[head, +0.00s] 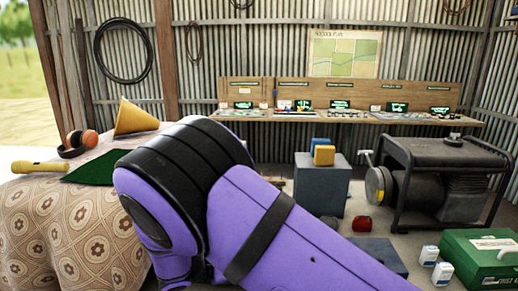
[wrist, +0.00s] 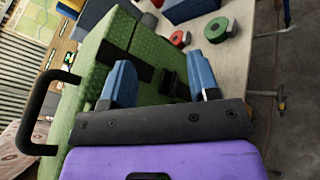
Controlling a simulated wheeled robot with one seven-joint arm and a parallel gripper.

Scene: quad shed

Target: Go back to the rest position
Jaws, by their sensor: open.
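My gripper (wrist: 160,70) shows in the wrist view with its two blue fingers spread apart. Nothing is held between them. Behind the fingers is a green textured case (wrist: 112,42) with black fittings and a black handle (wrist: 42,110) on its left. I cannot tell whether the fingers touch the case. In the head view my purple arm fills the lower middle, and the gripper itself is not seen there.
In the wrist view, red tape (wrist: 180,38) and green tape (wrist: 216,30) lie on a pale surface. In the head view, a patterned cloth-covered table (head: 75,225) stands left, a generator (head: 440,175) right, and a grey-blue box (head: 322,185) between.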

